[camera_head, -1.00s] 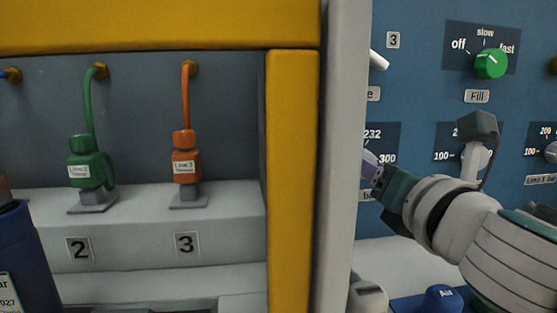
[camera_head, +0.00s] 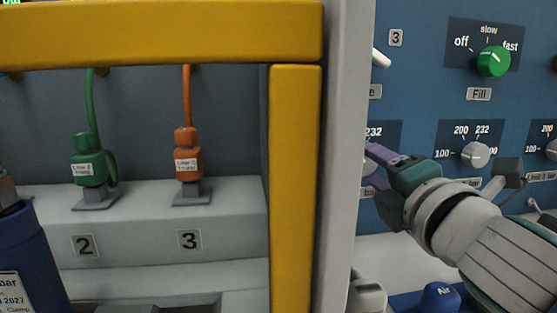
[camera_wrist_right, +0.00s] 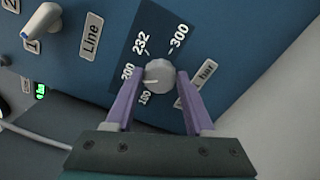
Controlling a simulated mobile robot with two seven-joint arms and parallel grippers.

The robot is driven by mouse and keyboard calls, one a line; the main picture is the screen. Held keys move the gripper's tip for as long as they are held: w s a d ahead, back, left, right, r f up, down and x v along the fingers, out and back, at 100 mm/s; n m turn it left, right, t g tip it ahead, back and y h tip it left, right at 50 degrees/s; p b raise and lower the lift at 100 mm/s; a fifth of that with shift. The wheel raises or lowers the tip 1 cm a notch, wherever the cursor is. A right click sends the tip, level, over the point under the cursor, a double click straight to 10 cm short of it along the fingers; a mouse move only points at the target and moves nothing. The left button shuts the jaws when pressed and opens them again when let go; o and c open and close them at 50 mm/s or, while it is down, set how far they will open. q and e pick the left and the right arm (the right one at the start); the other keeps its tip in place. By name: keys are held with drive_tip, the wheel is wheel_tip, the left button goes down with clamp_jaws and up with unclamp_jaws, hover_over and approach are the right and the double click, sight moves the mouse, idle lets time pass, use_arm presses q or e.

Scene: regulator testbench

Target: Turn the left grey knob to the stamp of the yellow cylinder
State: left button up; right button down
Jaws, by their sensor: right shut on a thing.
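My right gripper (camera_wrist_right: 157,78) is shut on this knob, with a purple finger on each side. In the head view the right gripper (camera_head: 368,165) reaches the panel beside the pale post, and the knob is hidden there. The yellow cylinder is not in view. My left gripper is not in view.
A second grey knob (camera_head: 475,154) and a green Fill knob (camera_head: 493,61) are right of the gripper. The pale post (camera_head: 342,150) stands close on its left. A yellow frame (camera_head: 295,190), labelled connectors and a blue cylinder (camera_head: 32,255) are further left.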

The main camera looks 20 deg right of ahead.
drive_tip(key=shift+m, duration=0.4)
drive_tip(key=shift+c, duration=1.3)
unclamp_jaws()
drive_tip(key=v, duration=1)
drive_tip(key=shift+d, duration=0.1)
